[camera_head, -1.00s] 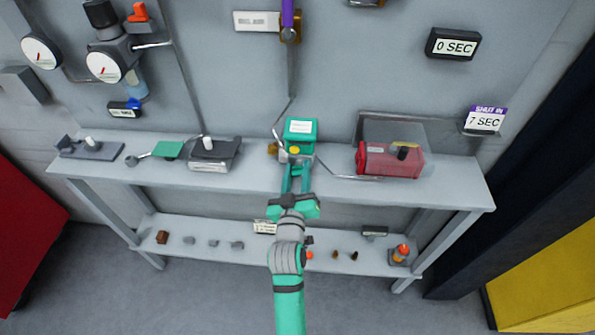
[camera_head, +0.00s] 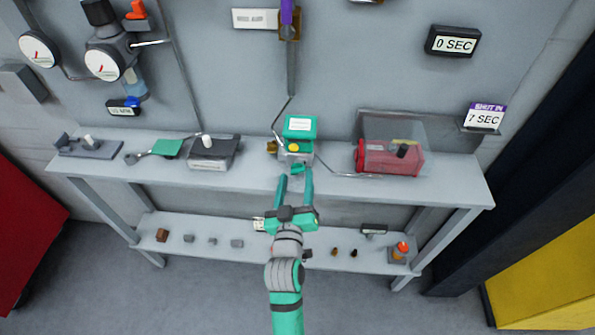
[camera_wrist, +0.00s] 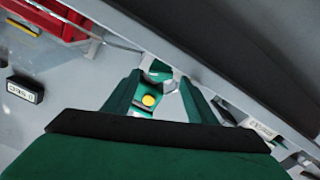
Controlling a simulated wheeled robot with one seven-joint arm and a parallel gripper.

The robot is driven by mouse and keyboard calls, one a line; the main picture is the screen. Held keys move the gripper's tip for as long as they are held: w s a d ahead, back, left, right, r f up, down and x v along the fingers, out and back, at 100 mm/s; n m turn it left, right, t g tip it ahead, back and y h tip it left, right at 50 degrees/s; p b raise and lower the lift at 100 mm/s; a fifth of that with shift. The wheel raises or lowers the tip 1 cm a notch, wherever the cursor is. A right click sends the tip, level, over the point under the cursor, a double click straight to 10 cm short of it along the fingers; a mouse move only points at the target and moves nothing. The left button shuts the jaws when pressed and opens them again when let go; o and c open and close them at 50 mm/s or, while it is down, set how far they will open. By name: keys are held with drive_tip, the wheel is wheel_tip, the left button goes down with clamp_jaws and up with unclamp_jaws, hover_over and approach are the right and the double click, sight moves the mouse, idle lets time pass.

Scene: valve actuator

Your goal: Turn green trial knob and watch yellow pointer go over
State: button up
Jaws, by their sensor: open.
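The valve actuator (camera_head: 300,127) is a green-topped box with a white label, on the bench at its middle. A yellow pointer (camera_head: 294,147) shows on its front; a yellow spot also shows in the wrist view (camera_wrist: 149,100). The green knob (camera_head: 297,168) sits low on the actuator's near side. My gripper (camera_head: 296,177) is open and empty, its fingertips just short of the knob on the near side. In the wrist view, the two green fingers (camera_wrist: 160,77) stand apart with the actuator seen between them. The pointer's exact angle is too small to read.
A red box (camera_head: 385,160) under a clear cover stands to the right on the bench (camera_head: 450,185). A thin bent rod (camera_head: 345,176) lies between. A grey block (camera_head: 212,153) stands to the left. Signs reading 0 SEC (camera_head: 453,43) and 7 SEC (camera_head: 484,118) hang at right.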

drive_tip(key=s, duration=0.6)
drive_tip(key=shift+s+a, duration=0.35)
drive_tip(key=shift+c, duration=0.4)
